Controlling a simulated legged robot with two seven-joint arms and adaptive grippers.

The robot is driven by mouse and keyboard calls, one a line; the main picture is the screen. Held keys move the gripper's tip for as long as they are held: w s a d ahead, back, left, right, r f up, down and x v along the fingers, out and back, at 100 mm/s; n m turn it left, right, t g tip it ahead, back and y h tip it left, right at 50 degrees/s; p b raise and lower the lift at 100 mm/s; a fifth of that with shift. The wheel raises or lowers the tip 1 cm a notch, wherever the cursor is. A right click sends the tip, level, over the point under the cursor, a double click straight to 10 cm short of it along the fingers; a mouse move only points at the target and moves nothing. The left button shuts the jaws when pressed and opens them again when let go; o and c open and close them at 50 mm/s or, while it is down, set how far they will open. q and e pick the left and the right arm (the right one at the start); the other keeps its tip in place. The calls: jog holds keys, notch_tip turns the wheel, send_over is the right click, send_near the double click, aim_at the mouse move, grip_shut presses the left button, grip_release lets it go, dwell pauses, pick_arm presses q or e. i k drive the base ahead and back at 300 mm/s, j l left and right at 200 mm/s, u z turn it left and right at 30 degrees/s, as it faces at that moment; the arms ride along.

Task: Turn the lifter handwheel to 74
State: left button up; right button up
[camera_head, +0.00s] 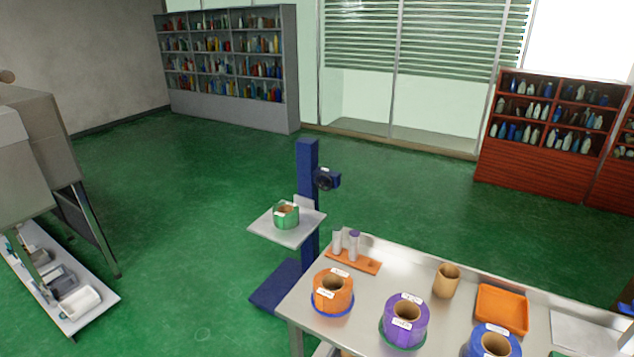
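The lifter (308,165) is a dark blue column on a blue floor base, standing left of the metal table. A dark round part that looks like the handwheel (322,180) sits on the column's right side, beside a small blue box with a white label. Any number on it is too small to read. The lifter's pale platform (267,230) carries a green roll (286,214) with a brown core. Neither of my grippers shows in the head view.
The metal table (372,262) holds orange, purple and blue rolls, a brown core (446,281), an orange tray (502,308) and two small bottles on an orange stand. A grey machine (30,150) stands at left. Green floor is open behind the lifter.

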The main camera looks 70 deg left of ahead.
aim_at(321, 185)
jog(key=k+j, duration=0.1)
jog(key=j, duration=0.3)
jog(key=k+j+z, duration=0.1)
jog(key=j, duration=0.35)
jog(key=k+j, duration=0.15)
jog(key=j, duration=0.25)
jog(key=k+j, duration=0.1)
jog(key=j, duration=0.3)
jog(key=k+j+z, duration=0.1)
jog(key=j, duration=0.3)
jog(key=k+j, duration=0.15)
jog(key=j, duration=0.25)
jog(key=k+j, duration=0.15)
jog(key=j, duration=0.25)
jog(key=z, duration=0.05)
